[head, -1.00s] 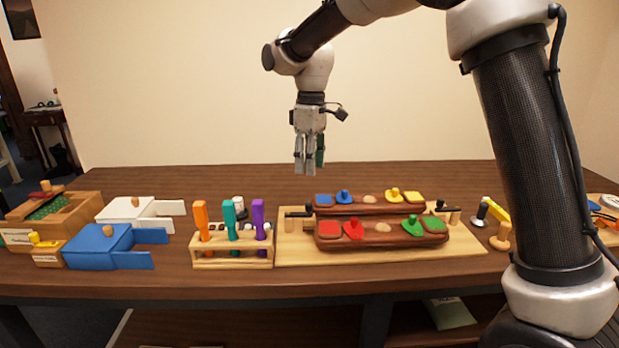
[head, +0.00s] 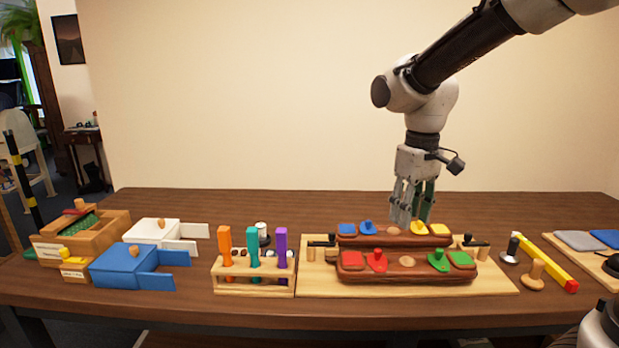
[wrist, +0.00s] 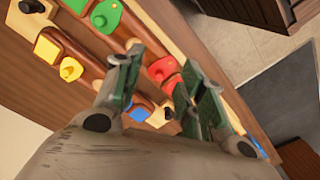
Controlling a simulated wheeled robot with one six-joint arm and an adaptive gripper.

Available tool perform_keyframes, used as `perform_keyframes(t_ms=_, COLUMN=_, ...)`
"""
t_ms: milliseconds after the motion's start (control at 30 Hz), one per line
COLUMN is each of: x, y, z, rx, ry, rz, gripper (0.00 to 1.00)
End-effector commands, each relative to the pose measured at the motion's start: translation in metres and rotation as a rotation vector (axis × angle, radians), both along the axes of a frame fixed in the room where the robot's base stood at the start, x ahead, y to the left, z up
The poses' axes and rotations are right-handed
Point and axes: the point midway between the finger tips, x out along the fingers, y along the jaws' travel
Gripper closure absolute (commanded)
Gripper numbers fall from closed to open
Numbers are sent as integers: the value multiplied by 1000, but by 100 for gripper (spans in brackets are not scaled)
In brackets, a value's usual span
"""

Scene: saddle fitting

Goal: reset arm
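My gripper (head: 412,218) hangs fingers down over the wooden fitting board (head: 320,288). In the head view its tips overlap the back brown block (head: 385,241) near the yellow pieces (head: 438,229); I cannot tell the height gap. In the wrist view the fingers (wrist: 160,85) stand apart with nothing between them. The back block also carries blue pieces (head: 367,228). The front brown block (head: 408,275) carries red pieces (head: 376,259) and green pieces (head: 438,260). Dark-handled clamps stand at the board's left (head: 321,242) and right (head: 473,242).
A rack (head: 250,285) with orange, teal and purple handles stands left of the board. Blue (head: 125,266) and white (head: 155,234) boxes and a wooden box (head: 95,233) lie further left. A yellow bar (head: 547,262) lies at right. The table behind the board is clear.

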Motion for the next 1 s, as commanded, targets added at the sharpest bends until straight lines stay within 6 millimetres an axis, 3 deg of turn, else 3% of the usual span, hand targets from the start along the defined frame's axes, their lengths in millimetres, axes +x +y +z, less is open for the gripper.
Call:
perform_keyframes(t_ms=33, x=-21, y=-24, z=7, rx=9, ry=-26, rz=-60, gripper=60)
perform_keyframes(t_ms=200, x=-93, y=-90, z=14, rx=38, ry=-122, rz=-253, gripper=60)
perform_keyframes(t_ms=400, x=-154, y=-134, z=18, rx=63, ry=-246, rz=-394, gripper=60)
perform_keyframes(t_ms=600, x=-169, y=-151, z=37, rx=78, ry=-350, rz=-471, gripper=60)
perform_keyframes(t_ms=1000, x=-169, y=-153, z=37, rx=76, ry=-350, rz=-483, gripper=60)
